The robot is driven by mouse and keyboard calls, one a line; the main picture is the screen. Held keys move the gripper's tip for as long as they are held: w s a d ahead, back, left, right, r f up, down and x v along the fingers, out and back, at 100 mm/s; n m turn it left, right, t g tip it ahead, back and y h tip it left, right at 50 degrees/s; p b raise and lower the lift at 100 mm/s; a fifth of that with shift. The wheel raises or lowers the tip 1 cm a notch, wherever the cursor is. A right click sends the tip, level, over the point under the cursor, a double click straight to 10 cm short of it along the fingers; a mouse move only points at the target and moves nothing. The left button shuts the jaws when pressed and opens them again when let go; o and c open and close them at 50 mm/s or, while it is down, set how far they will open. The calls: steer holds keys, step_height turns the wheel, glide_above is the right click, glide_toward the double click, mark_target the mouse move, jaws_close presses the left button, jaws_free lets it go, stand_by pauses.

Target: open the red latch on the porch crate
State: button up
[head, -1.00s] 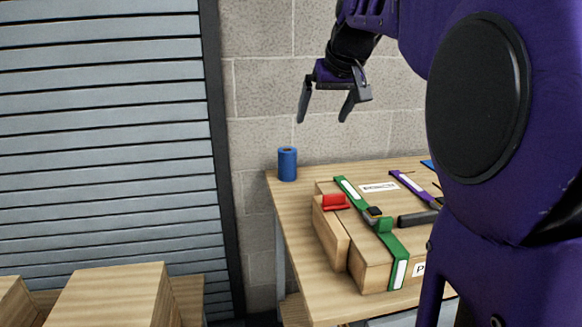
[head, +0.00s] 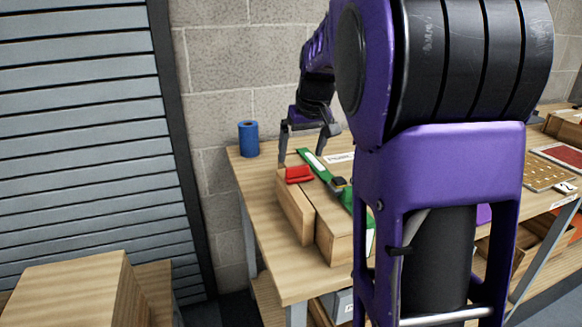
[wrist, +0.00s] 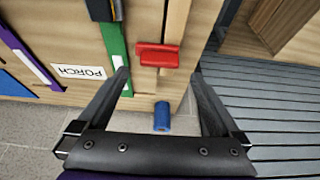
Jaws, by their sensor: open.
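In the wrist view the red latch (wrist: 158,58) lies crosswise, just beyond and between the fingertips. My gripper (head: 302,161) is open and empty, above and just behind the latch. It also shows in the wrist view (wrist: 160,80). I see no contact. I cannot tell whether the latch is fastened.
A blue roll (head: 248,139) stands at the table's back left corner. The table (head: 268,225) is bare left of the crate. A block wall is behind.

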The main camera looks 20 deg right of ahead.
mark_target(298, 167)
steer(key=shift+x, duration=2.75)
steer(key=c, duration=1.2)
steer(key=shift+c, duration=0.2)
